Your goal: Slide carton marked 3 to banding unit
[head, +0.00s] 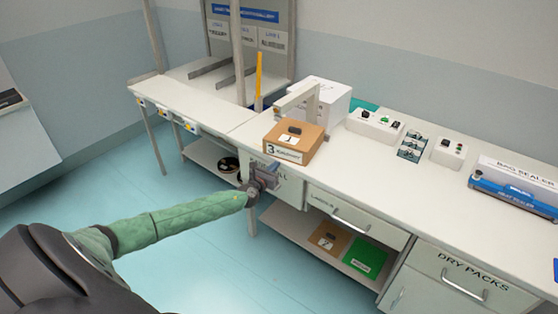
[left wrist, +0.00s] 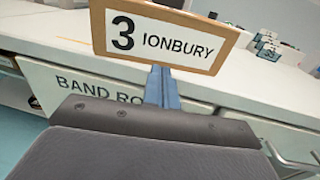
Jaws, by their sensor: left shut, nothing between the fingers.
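The brown carton marked 3 (head: 290,147) sits upright near the front edge of the white worktop, with a dark item and a white label on top. Its front label, "3 IONBURY", fills the top of the left wrist view (left wrist: 168,38). My left gripper (head: 269,172) is shut and empty, just in front of and below the label face. Its blue fingers (left wrist: 162,87) point at the carton; I cannot tell whether they touch it. My right gripper is out of view.
Controls (head: 375,124) and a blue bag sealer (head: 515,188) stand along the worktop to the right. A yellow post (head: 259,82) stands behind. Below are a band roll drawer (left wrist: 85,88), a labels drawer (head: 352,217) and a shelf with a green folder (head: 364,256). The left worktop is mostly clear.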

